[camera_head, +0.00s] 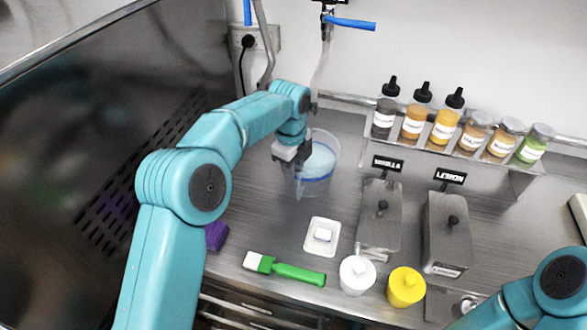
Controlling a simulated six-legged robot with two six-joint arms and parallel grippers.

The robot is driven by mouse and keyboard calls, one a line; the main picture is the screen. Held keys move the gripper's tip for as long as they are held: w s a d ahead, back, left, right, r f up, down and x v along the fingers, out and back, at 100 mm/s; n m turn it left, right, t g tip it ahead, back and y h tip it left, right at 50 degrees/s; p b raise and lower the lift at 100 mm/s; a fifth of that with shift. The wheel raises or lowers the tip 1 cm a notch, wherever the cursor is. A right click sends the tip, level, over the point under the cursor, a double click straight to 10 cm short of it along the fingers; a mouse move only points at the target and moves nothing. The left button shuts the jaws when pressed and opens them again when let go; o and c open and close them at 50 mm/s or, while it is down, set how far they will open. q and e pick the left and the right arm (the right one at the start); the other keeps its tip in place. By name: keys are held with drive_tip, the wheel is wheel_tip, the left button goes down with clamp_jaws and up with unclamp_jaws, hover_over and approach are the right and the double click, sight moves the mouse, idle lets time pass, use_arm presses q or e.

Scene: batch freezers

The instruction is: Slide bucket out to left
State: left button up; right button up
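A translucent bucket (322,170) with a blue band stands upright on the steel counter, below the tap at the back wall. Pale blue-white contents show inside it. My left gripper (293,163) points down at the bucket's left rim and overlaps its left wall in the camera_head view. The fingertips are small and partly merge with the clear wall, so I cannot tell whether they grip it. My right arm (560,275) shows at the lower right, but its gripper is out of view.
A dark steel sink or panel with slots (130,190) lies left of the bucket. A white dish (322,236), a green-handled brush (285,271), a white jar (357,275) and a yellow jar (405,287) stand in front. Steel dispensers (380,220) and a bottle rack (455,146) are right.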

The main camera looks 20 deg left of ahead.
use_arm(q)
drive_tip(key=shift+f, duration=0.3)
clamp_jaws()
idle(1.3)
